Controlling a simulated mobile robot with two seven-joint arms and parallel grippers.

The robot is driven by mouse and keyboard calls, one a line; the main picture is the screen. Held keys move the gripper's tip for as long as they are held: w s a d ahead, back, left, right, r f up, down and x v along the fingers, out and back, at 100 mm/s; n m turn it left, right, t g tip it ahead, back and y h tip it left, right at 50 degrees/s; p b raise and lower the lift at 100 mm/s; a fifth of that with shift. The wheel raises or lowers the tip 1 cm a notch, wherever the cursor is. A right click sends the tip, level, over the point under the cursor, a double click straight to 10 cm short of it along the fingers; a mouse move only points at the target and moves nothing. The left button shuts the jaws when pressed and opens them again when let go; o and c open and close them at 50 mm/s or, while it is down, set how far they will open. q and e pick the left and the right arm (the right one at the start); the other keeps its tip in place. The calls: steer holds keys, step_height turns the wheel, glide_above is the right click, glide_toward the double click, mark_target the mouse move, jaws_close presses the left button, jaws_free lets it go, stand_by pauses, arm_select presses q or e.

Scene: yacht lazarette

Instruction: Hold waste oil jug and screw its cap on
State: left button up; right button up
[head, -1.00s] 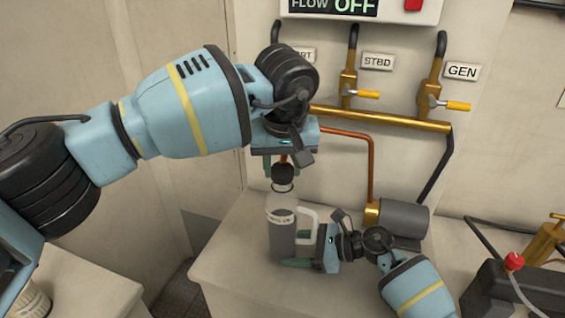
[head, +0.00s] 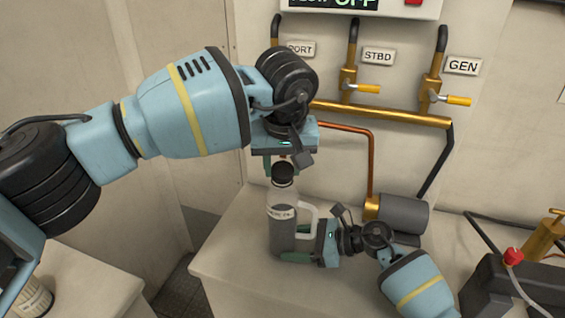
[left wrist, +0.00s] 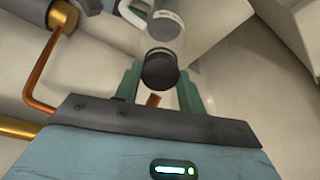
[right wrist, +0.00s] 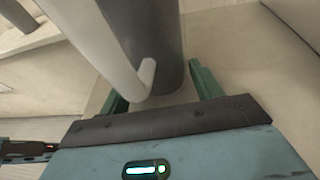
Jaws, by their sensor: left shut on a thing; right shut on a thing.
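The waste oil jug (head: 283,238) stands upright on the white counter, grey with a pale upper part, a label and a white handle (head: 309,215). My right gripper (head: 297,257) is shut on its lower body; the right wrist view shows the jug (right wrist: 158,35) between the green fingers. My left gripper (head: 281,166) points down above the jug, shut on the black cap (head: 283,174). The cap also shows between the fingers in the left wrist view (left wrist: 160,70). It sits at the jug's mouth, roughly in line with it. I cannot tell whether the threads touch.
A brass manifold (head: 385,114) with yellow-handled valves runs along the wall behind. A grey cylinder (head: 403,214) and a copper pipe (head: 372,160) are behind and right of the jug. A black box (head: 510,290) with a red-capped fitting lies right. The counter's front-left is clear.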

arm_select(q)
steer(key=shift+f, duration=0.1)
stand_by(0.3)
steer(key=shift+r, duration=1.05)
arm_select(e)
steer(key=o, duration=1)
steer(key=shift+c, duration=0.2)
steer(key=shift+d, duration=0.1)
steer(key=v, duration=1.2)
arm_select(q)
steer(key=shift+f, duration=0.1)
arm_select(e)
steer(key=shift+s, duration=0.1)
